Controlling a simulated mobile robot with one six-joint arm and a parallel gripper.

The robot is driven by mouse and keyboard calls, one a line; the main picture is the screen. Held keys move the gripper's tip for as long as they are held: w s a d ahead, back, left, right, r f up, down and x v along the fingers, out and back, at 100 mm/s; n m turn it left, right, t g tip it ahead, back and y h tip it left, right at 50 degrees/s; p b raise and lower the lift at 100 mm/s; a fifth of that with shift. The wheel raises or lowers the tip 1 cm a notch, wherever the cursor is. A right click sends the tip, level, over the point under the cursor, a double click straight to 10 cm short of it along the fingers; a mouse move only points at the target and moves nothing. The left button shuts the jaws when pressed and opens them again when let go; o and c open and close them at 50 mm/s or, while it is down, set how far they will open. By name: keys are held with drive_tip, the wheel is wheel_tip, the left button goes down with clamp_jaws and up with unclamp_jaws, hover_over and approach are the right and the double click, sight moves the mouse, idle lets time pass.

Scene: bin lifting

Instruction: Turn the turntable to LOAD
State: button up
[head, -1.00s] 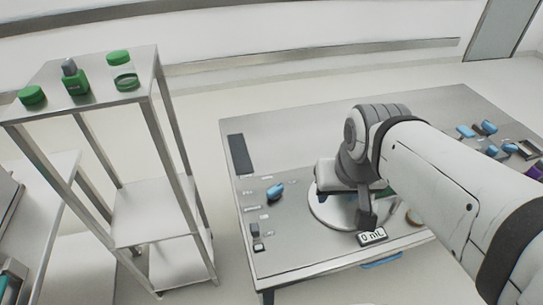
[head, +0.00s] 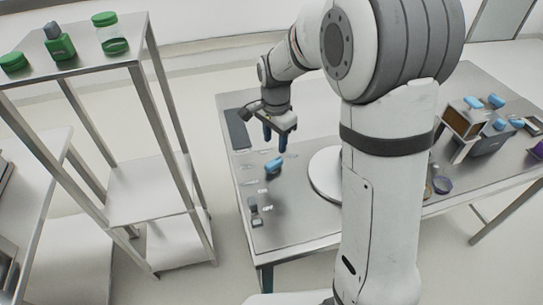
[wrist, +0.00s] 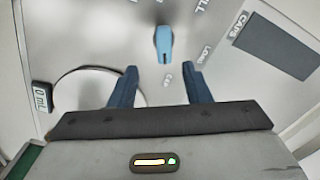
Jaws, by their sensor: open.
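A blue knob (head: 274,166) stands on the metal table, with small printed labels around it. In the wrist view the knob (wrist: 164,45) lies ahead of my fingers, its narrow end with a dark line facing a short label, seemingly CAP (wrist: 167,80). A label reading LOAD (wrist: 207,56) is to its right. The white round turntable (head: 325,175) is right of the knob, partly hidden by my arm; its edge (wrist: 62,85) also shows in the wrist view. My gripper (head: 275,146) is open and empty, pointing down above the table, apart from the knob.
A dark CAPS pad (head: 238,128) lies at the table's left edge. A 0 mL display (wrist: 41,96) is near the turntable. A steel shelf with green-lided containers (head: 60,42) stands left. Blue-topped items (head: 497,101) and a brown-fronted box (head: 462,120) are right.

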sight(273, 162)
drive_tip(key=shift+w+a+f, duration=0.2)
drive_tip(key=shift+w+f, duration=0.05)
drive_tip(key=shift+f, duration=0.5)
wheel_tip(273, 162, down, 7)
drive_tip(key=shift+f+p, duration=0.1)
drive_tip(key=shift+p, duration=0.3)
